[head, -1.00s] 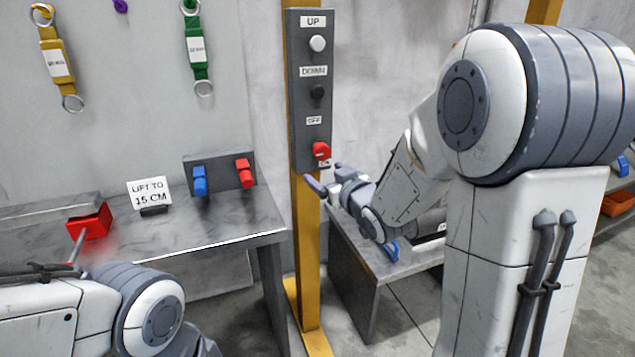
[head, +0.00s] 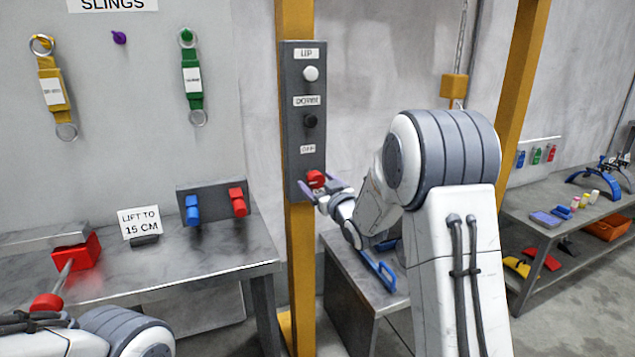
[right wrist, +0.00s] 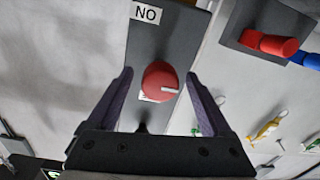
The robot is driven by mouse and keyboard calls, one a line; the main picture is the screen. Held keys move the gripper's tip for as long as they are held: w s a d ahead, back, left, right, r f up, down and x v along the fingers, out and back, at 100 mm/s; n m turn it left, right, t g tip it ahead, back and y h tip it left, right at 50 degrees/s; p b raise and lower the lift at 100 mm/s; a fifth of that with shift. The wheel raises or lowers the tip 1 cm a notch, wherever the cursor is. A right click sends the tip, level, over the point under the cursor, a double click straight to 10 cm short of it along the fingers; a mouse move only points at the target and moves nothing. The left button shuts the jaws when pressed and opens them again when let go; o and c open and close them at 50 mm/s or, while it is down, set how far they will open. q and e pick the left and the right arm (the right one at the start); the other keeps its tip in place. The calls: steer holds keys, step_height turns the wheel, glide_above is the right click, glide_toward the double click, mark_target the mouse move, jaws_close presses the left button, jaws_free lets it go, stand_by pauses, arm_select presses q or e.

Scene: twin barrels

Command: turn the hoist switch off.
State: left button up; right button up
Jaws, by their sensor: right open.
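The hoist control panel (head: 303,130) is a dark upright box on a yellow post. It has a white UP button, a black DOWN button and, below the OFF label (head: 308,149), a red rotary switch (head: 315,179). In the right wrist view the red switch (right wrist: 160,81) has a white mark pointing right, and a label reads NO, likely ON upside down. My right gripper (head: 318,190) is open at the switch; in the wrist view its fingers (right wrist: 160,85) are spread on either side of the knob, with gaps visible. Contact cannot be told. My left gripper is out of view.
A steel bench (head: 220,250) at left holds a red lever box (head: 77,252), a LIFT TO 15 CM sign (head: 140,222) and a block with blue and red handles (head: 212,200). A lower bench (head: 350,290) stands below my right arm. Slings hang on the wall.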

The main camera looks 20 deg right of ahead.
steer(key=shift+w, duration=0.1)
jaws_close()
steer(key=shift+f+n+b, duration=0.15)
steer(key=shift+n+b, duration=0.65)
steer(key=shift+b, duration=0.3)
steer(key=n+b, duration=1.3)
steer(key=b, duration=0.1)
steer(key=shift+r+n+h+b, duration=0.25)
steer(key=shift+n+h+b, duration=0.05)
steer(key=shift+n+b, duration=1.15)
jaws_free()
